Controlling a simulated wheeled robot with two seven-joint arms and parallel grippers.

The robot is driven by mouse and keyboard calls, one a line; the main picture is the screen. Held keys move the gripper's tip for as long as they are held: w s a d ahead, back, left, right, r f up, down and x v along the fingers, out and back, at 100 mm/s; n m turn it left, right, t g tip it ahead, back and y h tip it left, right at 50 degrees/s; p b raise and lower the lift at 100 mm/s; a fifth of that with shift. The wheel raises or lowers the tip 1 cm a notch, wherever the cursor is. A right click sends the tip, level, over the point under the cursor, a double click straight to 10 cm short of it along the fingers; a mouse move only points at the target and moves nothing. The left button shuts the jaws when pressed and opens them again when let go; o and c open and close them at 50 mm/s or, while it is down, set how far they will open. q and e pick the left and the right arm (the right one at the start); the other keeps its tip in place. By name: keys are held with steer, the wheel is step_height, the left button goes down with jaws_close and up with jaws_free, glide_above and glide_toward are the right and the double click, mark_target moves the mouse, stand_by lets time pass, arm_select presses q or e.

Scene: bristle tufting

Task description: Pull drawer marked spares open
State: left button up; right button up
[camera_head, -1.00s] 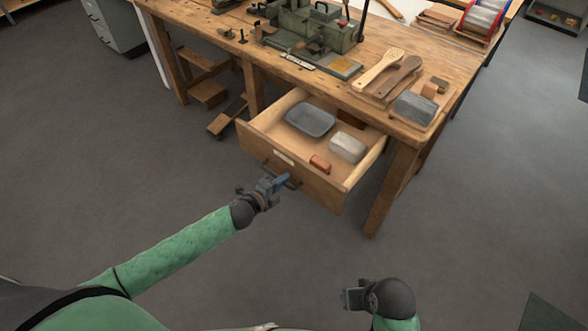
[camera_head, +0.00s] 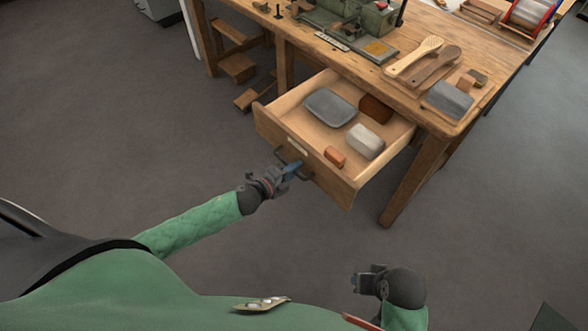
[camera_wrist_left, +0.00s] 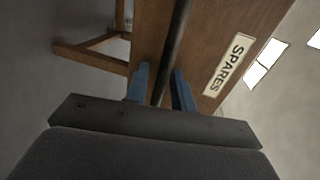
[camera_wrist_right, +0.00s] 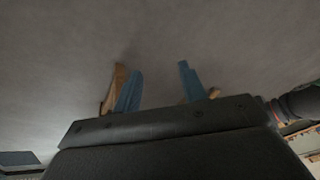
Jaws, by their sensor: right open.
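The wooden drawer (camera_head: 330,180) stands pulled well out from under the workbench. Its front has a pale label (camera_head: 297,145), which reads SPARES in the left wrist view (camera_wrist_left: 230,64). My left gripper (camera_head: 293,169) is at the dark bar handle (camera_wrist_left: 172,50) on the drawer front. In the left wrist view its blue fingers (camera_wrist_left: 161,88) lie on both sides of the bar, closed in on it. My right gripper (camera_head: 358,283) is open and empty, low in front of my body and away from the drawer.
Inside the drawer are a grey tray (camera_head: 330,108), a light grey block (camera_head: 366,141), an orange block (camera_head: 334,156) and a brown block (camera_head: 375,108). The workbench (camera_head: 405,102) carries a green machine (camera_head: 345,22) and wooden brushes (camera_head: 415,57). Floor in front is clear.

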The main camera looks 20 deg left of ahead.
stand_by(0.3)
arm_select(q)
steer(key=b+v, duration=0.1)
steer(key=v, duration=0.6)
steer(key=shift+s+a+b, duration=0.2)
steer(key=shift+s+b, duration=0.1)
arm_select(e)
steer(key=shift+w+a+f+t+y, duration=0.15)
steer(key=shift+w+a+f+y, duration=0.05)
steer(key=shift+a+f, duration=0.4)
steer(key=shift+w+a+f+t+y, duration=0.15)
steer(key=shift+a+f+y, duration=0.05)
steer(key=shift+a+f, duration=0.35)
steer(key=shift+d, duration=0.1)
